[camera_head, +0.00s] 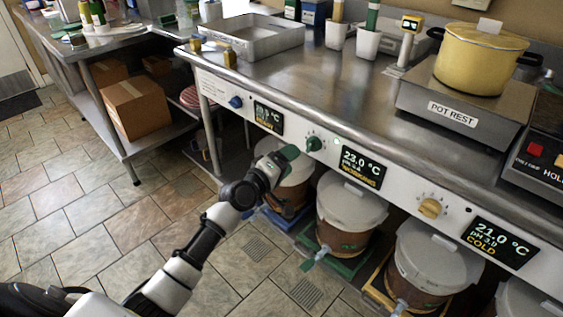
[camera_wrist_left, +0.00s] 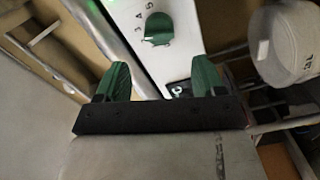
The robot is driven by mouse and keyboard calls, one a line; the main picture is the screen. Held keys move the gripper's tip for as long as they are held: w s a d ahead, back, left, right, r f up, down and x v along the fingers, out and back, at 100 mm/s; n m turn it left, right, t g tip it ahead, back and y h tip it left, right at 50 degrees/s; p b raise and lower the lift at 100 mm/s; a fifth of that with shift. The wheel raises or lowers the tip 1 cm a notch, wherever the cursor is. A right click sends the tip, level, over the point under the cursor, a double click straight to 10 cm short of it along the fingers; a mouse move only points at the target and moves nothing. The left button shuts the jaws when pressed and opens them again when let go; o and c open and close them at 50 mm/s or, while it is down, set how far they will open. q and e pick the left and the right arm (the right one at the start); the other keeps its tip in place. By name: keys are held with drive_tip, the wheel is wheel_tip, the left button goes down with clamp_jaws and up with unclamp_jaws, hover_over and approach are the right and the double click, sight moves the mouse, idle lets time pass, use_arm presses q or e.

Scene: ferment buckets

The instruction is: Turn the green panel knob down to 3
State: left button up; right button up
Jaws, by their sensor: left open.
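The green panel knob (camera_head: 313,144) sits on the white front panel below the counter edge, left of a display reading 23.0 °C and WORKING. In the left wrist view the green knob (camera_wrist_left: 158,28) is at the top centre, with the numbers 3, 4, 5 printed along its left side. My left gripper (camera_head: 287,153) is just left of and below the knob, apart from it. In the left wrist view its two green fingers (camera_wrist_left: 160,82) are spread with nothing between them, and the knob lies beyond the fingertips. My right gripper is not in view.
A blue knob (camera_head: 236,102) and a yellow knob (camera_head: 431,207) sit on the same panel. The counter edge (camera_head: 330,120) overhangs the panel. The tiled floor at left is clear.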

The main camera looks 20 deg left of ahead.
use_arm(q)
drive_tip(key=v, duration=0.2)
drive_tip(key=shift+s+a, duration=0.1)
drive_tip(key=shift+s, duration=0.2)
drive_tip(key=shift+f, duration=0.1)
